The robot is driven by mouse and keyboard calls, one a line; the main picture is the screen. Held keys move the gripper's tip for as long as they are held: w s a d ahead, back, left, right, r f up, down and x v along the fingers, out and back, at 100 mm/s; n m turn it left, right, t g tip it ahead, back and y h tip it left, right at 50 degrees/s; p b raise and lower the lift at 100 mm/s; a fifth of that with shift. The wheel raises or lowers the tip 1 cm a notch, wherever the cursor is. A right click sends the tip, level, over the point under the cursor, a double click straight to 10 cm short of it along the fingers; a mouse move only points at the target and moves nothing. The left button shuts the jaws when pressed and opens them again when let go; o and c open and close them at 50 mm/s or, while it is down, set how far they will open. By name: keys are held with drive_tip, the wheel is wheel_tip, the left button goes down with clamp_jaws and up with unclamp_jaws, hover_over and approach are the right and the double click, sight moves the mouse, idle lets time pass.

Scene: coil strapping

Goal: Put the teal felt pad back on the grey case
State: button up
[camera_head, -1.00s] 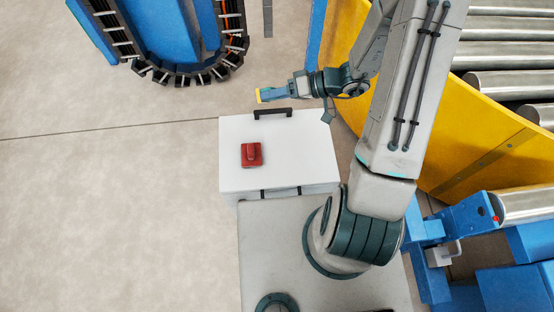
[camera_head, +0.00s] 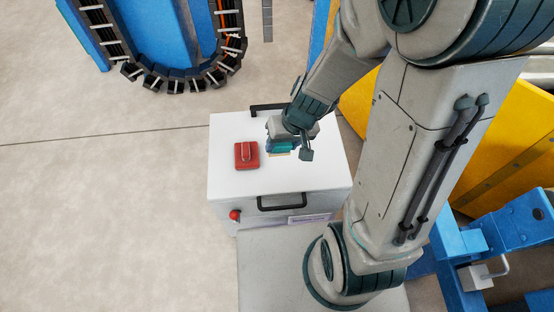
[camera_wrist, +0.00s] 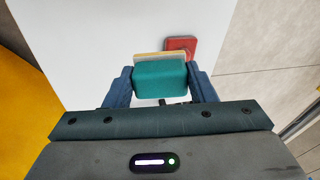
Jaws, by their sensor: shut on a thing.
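My gripper (camera_head: 283,147) is over the right half of the top of the pale grey, near-white case (camera_head: 245,195). It is shut on the teal felt pad (camera_wrist: 160,82), which shows between the two fingers in the wrist view. A pale yellowish layer (camera_wrist: 160,56) shows along the pad's far edge. In the head view the pad is partly hidden by my wrist and only a teal strip shows. I cannot tell whether the pad touches the lid.
A red block (camera_head: 246,155) sits on the case top, left of my gripper. The case has black handles (camera_head: 282,203) and a red knob (camera_head: 235,215). A blue machine with a cable chain (camera_head: 180,82) stands behind. Yellow and blue conveyor framing (camera_head: 505,150) is at right. Floor at left is clear.

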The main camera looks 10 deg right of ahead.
sight(284, 150)
drive_tip(key=shift+m+g+h, duration=0.4)
drive_tip(key=shift+m+h, duration=0.1)
drive_tip(key=shift+h, duration=0.4)
drive_tip(key=f+b, duration=0.1)
drive_tip(key=b, duration=0.1)
drive_tip(key=f+b, duration=0.2)
drive_tip(key=w+f+b, duration=0.1)
drive_tip(key=shift+d+f+b, duration=0.25)
drive_tip(key=shift+f+b, duration=0.15)
drive_tip(key=shift+m+g+h, duration=0.3)
drive_tip(key=shift+g+h, duration=0.1)
drive_tip(key=shift+h, duration=0.1)
drive_tip(key=w+d+f+b, duration=0.3)
drive_tip(key=w+d+f, duration=0.1)
drive_tip(key=w+d+f+b, duration=0.3)
drive_tip(key=w+d, duration=0.1)
drive_tip(key=d, duration=0.1)
drive_tip(key=shift+w+f, duration=0.15)
drive_tip(key=shift+f, duration=0.25)
wheel_tip(284, 150, down, 4)
drive_tip(key=shift+f+b, duration=0.1)
drive_tip(key=shift+b, duration=0.75)
drive_tip(key=shift+c, duration=0.5)
drive_tip(key=o, duration=1.2)
